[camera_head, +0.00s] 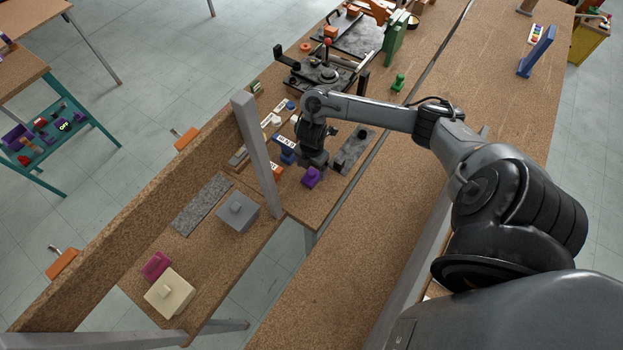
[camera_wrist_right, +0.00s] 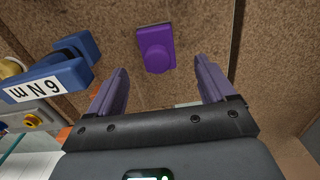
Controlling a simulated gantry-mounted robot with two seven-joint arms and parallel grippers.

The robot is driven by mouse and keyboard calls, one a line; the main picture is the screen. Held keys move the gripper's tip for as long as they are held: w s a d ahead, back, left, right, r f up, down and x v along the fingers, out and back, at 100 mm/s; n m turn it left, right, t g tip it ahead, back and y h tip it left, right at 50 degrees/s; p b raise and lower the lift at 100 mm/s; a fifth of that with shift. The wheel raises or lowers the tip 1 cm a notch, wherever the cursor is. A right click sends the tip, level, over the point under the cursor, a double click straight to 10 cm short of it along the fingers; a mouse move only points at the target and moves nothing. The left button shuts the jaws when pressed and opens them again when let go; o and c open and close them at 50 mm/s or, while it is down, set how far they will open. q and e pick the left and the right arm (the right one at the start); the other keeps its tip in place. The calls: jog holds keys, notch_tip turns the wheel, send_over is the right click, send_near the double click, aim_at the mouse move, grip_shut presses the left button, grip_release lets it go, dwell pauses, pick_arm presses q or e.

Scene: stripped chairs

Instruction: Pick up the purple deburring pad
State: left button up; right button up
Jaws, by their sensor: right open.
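The purple deburring pad (camera_head: 311,177) lies on the brown workbench near its front edge, just below my right gripper (camera_head: 313,161) in the head view. My right gripper (camera_wrist_right: 161,72) is open and empty there, one purple-grey finger on each side. The pad appears between and beyond the fingertips, touching neither. In the head view the right fingertips are hard to make out. My left gripper is not in view.
A blue labelled block (camera_wrist_right: 50,75) lies left of the pad in the wrist view. A grey post (camera_head: 257,152) stands left of my gripper. A dark grey plate (camera_head: 353,150) lies to the right. A black fixture (camera_head: 320,72) stands behind. The near bench strip (camera_head: 330,285) is clear.

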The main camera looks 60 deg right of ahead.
aim_at(311, 172)
jog(key=shift+w+d+f, duration=0.1)
jog(key=shift+d+f, duration=0.05)
jog(key=shift+f, duration=2.8)
jog(key=c, duration=1.2)
jog(key=shift+o, duration=0.2)
jog(key=shift+r, duration=0.15)
